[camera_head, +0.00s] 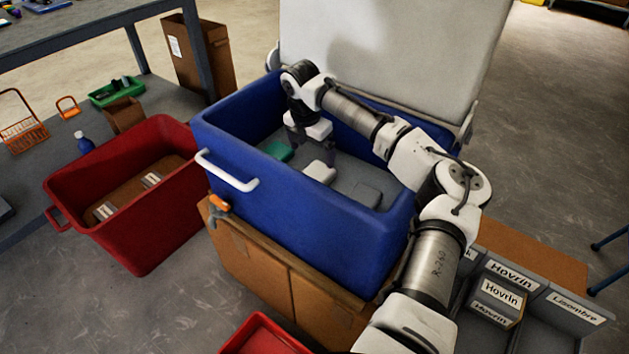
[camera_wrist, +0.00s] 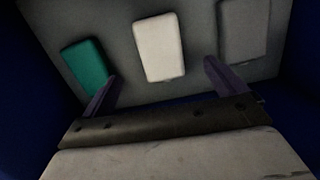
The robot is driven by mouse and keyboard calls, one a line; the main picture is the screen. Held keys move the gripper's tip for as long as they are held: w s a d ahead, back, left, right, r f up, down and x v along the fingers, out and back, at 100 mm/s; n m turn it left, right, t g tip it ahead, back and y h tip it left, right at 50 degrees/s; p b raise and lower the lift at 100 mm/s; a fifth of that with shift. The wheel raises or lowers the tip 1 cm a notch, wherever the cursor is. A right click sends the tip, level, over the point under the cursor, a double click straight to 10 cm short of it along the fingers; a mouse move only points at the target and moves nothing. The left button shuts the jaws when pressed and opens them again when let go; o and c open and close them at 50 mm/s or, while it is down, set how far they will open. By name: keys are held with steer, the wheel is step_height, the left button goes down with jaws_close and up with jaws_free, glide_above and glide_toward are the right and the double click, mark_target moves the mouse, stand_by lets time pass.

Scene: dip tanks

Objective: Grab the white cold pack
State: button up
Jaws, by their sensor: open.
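The white cold pack (camera_head: 319,172) lies flat on the grey floor inside the blue tank (camera_head: 290,205). In the wrist view the white pack (camera_wrist: 158,48) sits between a green pack (camera_wrist: 88,65) on the left and a grey pack (camera_wrist: 243,30) on the right. My gripper (camera_head: 307,150) reaches down into the tank. In the wrist view my gripper (camera_wrist: 160,88) is open and empty, its two fingers spread wider than the white pack. The pack lies ahead of the fingertips, apart from them. Its height below the fingers cannot be told.
The tank's blue walls surround my gripper. A red bin (camera_head: 130,190) stands to the left, and a cardboard box (camera_head: 270,270) is under the tank. A white lid or panel (camera_head: 395,55) rises behind the tank. Grey labelled bins (camera_head: 510,290) stand at the right.

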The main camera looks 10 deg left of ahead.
mark_target(313, 173)
steer(key=f, duration=0.9)
steer(key=shift+w+d+f, duration=0.1)
steer(key=shift+w+d, duration=0.1)
steer(key=shift+w, duration=0.2)
steer(key=shift+c, duration=0.2)
steer(key=c, duration=1.2)
